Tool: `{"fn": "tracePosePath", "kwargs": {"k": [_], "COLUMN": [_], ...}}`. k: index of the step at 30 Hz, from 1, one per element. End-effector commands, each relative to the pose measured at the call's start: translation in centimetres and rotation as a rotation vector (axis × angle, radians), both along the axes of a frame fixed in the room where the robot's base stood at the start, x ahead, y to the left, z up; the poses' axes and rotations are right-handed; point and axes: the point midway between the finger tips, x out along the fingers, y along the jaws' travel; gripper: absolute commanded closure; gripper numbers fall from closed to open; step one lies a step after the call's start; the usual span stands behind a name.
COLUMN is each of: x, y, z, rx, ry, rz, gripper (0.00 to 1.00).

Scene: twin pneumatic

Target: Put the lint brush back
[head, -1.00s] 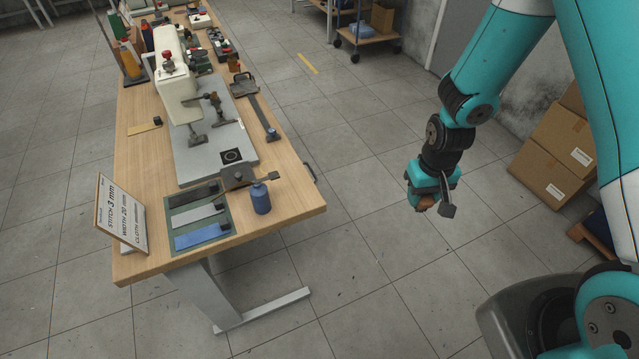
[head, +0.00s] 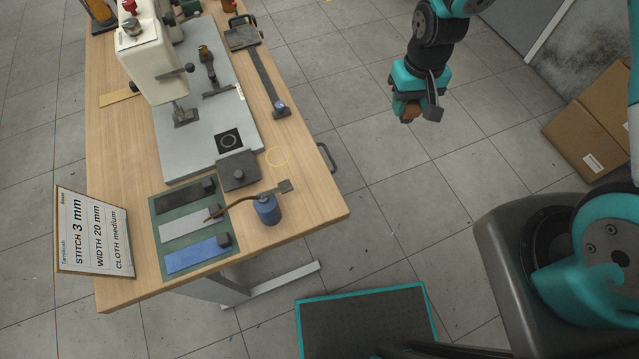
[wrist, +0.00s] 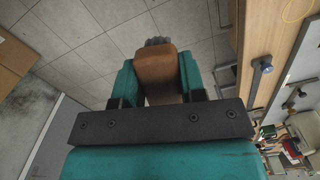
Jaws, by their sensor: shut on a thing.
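My gripper (head: 408,102) is shut on the lint brush, out over the floor to the right of the table. In the head view only a small brown part of the lint brush (head: 410,115) shows below the fingers. In the wrist view its brown body (wrist: 156,70) sits between the teal fingers (wrist: 157,85), with a grey tip beyond it. A thin yellow ring (head: 278,147) lies on the bare table top near the right edge. It also shows at the upper right of the wrist view (wrist: 285,12).
The wooden table (head: 312,205) carries a sewing machine (head: 150,60), a dark square block (head: 238,171), a blue bottle (head: 267,210) with a tool across it, a green mat of strips (head: 160,240) and a sign (head: 95,235). Cardboard boxes (head: 590,120) stand right. Open floor separates gripper and table.

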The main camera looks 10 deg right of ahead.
Motion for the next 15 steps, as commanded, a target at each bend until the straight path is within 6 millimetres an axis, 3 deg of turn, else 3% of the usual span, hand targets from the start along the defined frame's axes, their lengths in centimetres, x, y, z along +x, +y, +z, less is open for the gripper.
{"fn": "tracePosePath", "kwargs": {"k": [1, 3, 9, 15], "x": [0.0, -0.8, -5.4, -8.9], "y": [2.7, 6.4, 15.0, 18.3], "z": [-1.0, -0.4, 1.8, 3.6], "rx": [0.005, 0.009, -0.004, -0.024], "ry": [0.000, 0.017, 0.065, 0.091], "rz": [0.036, 0.073, 0.174, 0.225], "gripper": [1.00, 1.00, 1.00, 1.00]}}
